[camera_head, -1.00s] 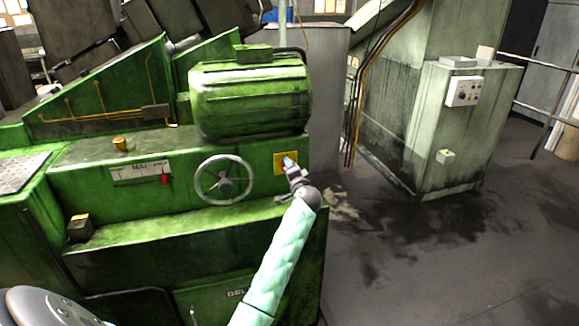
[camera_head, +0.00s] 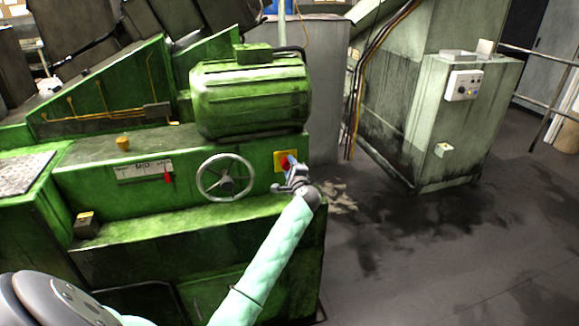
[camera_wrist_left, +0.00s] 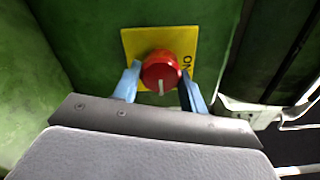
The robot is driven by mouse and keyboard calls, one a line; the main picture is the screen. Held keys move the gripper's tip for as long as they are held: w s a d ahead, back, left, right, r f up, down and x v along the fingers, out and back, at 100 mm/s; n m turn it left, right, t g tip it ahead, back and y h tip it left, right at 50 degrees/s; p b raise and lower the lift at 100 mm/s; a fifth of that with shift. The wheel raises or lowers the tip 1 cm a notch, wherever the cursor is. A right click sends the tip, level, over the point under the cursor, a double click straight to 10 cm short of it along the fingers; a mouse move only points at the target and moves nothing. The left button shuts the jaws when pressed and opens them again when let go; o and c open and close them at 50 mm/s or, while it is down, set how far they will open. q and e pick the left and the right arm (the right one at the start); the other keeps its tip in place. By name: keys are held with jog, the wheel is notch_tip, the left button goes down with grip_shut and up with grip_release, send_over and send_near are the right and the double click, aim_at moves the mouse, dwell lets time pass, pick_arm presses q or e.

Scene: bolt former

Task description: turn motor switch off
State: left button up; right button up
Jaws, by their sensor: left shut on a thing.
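The motor switch is a red round knob (camera_head: 284,161) on a yellow plate (camera_head: 277,154), set in the front of the green machine (camera_head: 120,185) right of the handwheel. My left gripper (camera_head: 291,168) is at the switch. In the left wrist view, its blue fingers (camera_wrist_left: 160,84) stand on both sides of the red knob (camera_wrist_left: 160,66) and are shut on it. The knob's white mark points down in that view. Sideways lettering shows on the yellow plate (camera_wrist_left: 131,42) right of the knob. My right gripper is not in view.
A spoked handwheel (camera_head: 225,178) sticks out left of the switch. A green motor drum (camera_head: 250,95) sits above it. A pale cabinet (camera_head: 465,135) with a control box (camera_head: 463,85) stands to the right. The stained floor (camera_head: 430,270) between is open.

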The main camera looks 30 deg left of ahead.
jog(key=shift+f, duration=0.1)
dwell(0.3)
pick_arm(q)
jog(key=o, duration=1)
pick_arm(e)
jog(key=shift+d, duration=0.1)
pick_arm(q)
jog(key=shift+d, duration=0.1)
jog(key=shift+b+v, duration=1.45)
jog(key=shift+v, duration=2.4)
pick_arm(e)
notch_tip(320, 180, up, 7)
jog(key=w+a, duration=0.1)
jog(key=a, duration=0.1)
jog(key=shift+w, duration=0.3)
pick_arm(q)
jog(key=shift+f, duration=0.1)
